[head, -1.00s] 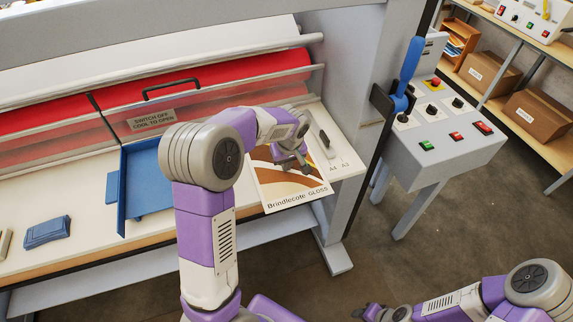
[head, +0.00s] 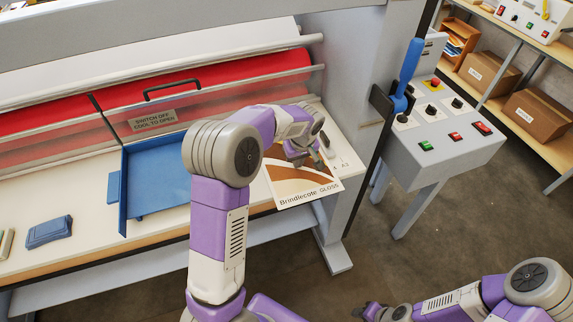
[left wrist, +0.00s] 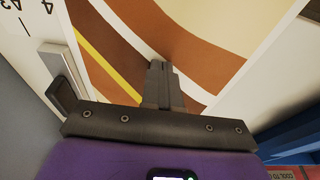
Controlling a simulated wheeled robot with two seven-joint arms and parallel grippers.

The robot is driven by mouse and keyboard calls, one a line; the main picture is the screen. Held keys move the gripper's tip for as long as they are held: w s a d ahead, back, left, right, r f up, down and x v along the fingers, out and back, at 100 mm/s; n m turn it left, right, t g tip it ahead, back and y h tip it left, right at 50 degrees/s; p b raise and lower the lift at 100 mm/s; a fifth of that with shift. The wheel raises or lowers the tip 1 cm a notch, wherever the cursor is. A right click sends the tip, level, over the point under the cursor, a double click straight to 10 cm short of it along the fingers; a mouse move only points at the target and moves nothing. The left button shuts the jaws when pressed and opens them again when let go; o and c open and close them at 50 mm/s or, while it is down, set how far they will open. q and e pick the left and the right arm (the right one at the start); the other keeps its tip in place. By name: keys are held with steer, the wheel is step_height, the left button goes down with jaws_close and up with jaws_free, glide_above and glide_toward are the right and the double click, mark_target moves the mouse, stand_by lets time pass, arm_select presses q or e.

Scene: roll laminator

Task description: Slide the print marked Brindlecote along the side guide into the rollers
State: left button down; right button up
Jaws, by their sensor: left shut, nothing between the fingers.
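The print marked Brindlecote GLOSS (head: 300,187), white with brown and orange bands, lies flat on the feed table at the right, its near edge over the table front. My left gripper (head: 303,160) is shut with nothing between its fingers, tips down at the print; I cannot tell how hard they touch. In the left wrist view the fingertips (left wrist: 160,68) stand over the print (left wrist: 215,40). The side guide (left wrist: 62,75), a pale bar with a dark knob, lies close along the print's edge; any contact is unclear. My right gripper (head: 370,312) is low, away from the table.
A clear cover (head: 185,120) with a switch-off sign spans the red roller (head: 220,75). A blue tray (head: 123,190) stands left of my left arm. A blue block (head: 48,232) lies farther left. The control box (head: 440,150) and blue lever (head: 410,65) stand at the right.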

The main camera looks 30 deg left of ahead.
arm_select(q)
steer(key=shift+w+a+p, duration=0.8)
steer(key=shift+w+a, duration=0.6)
steer(key=shift+w+a+p, duration=0.35)
steer(key=shift+a, duration=0.1)
steer(key=shift+w+a+f+p, duration=0.1)
steer(key=shift+w+a+p, duration=0.45)
steer(key=shift+w+a, duration=0.45)
steer(key=shift+a, duration=0.1)
steer(key=shift+w+a+p, duration=0.45)
steer(key=shift+p, duration=0.1)
steer(key=shift+w+a+p, duration=0.65)
steer(key=shift+w+a, duration=0.25)
steer(key=shift+w, duration=0.05)
